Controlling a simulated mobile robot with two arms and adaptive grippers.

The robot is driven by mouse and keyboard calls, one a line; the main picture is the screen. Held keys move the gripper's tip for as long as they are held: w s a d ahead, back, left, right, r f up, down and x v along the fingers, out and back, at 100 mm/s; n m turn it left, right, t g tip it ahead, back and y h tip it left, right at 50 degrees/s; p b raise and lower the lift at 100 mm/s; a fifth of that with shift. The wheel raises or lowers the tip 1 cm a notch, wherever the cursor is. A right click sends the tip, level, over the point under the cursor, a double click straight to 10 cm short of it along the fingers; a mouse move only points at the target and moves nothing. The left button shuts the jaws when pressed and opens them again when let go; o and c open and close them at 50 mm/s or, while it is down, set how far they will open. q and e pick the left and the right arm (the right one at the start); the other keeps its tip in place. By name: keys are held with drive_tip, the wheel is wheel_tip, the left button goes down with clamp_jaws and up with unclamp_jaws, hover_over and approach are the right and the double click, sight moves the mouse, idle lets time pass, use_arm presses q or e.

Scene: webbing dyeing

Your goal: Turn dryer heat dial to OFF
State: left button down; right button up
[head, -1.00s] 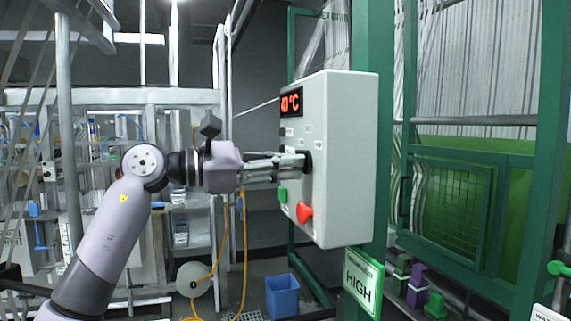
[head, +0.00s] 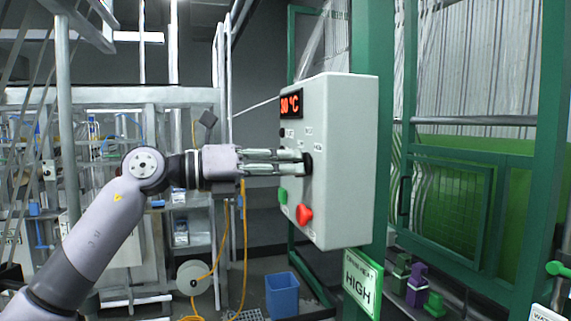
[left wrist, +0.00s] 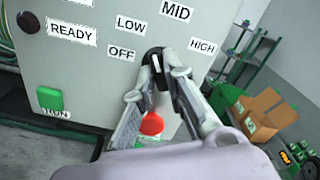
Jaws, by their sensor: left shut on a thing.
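The white control box (head: 345,160) hangs on a green post, its labelled face turned toward my left arm. The black heat dial (head: 307,164) is on that face; it also shows in the left wrist view (left wrist: 155,56) among OFF, LOW, MID and HIGH labels. Its pointer setting is hard to read. My left gripper (head: 301,161) is shut on the dial, one finger on each side. Its fingertips also show in the left wrist view (left wrist: 154,72). The orange display (head: 291,103) appears to read 30 °C. My right gripper is out of view.
A green button (head: 283,196) and a red knob (head: 304,214) sit below the dial. A sign reading HIGH (head: 362,282) is on the post under the box. A blue bin (head: 282,296) stands on the floor below.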

use_arm(q)
drive_tip(key=n+p, duration=0.3)
drive_tip(key=n, duration=0.9)
drive_tip(key=shift+p, duration=0.3)
idle(0.3)
drive_tip(key=c, duration=1.6)
unclamp_jaws()
drive_tip(key=shift+c, duration=0.2)
drive_tip(key=shift+a, duration=0.1)
drive_tip(key=v, duration=1.2)
